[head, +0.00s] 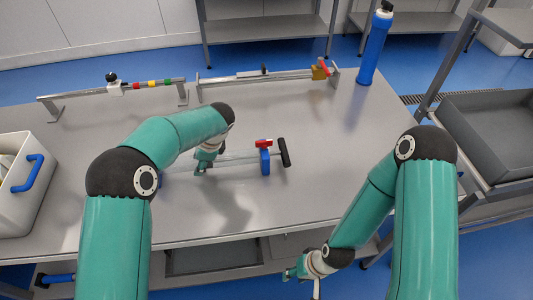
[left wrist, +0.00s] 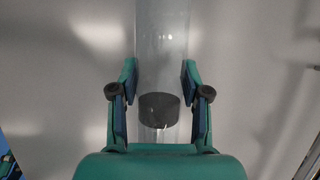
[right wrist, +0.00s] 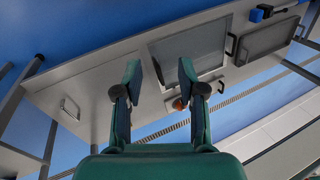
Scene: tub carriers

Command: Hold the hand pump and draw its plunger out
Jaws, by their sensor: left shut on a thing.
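The hand pump lies across the table, with a clear barrel (head: 235,159), a blue collar (head: 265,162) and a black crossbar handle (head: 284,152) at its right end. The handle stands close to the collar. A red part (head: 264,143) shows at the top of the collar. My left gripper (head: 203,168) is shut on the barrel, left of the collar. In the left wrist view its fingers flank the clear barrel (left wrist: 162,50), and a dark piston (left wrist: 158,109) shows inside. My right gripper (head: 292,272) is open and empty, low beyond the table's front edge; its parted fingers show in the right wrist view (right wrist: 155,80).
A rail with coloured rings (head: 152,84) and a rail with a gold block (head: 319,72) stand along the back. A blue bottle (head: 374,48) stands at the back right corner. A white tub (head: 38,195) is at the left. The table right of the handle is clear.

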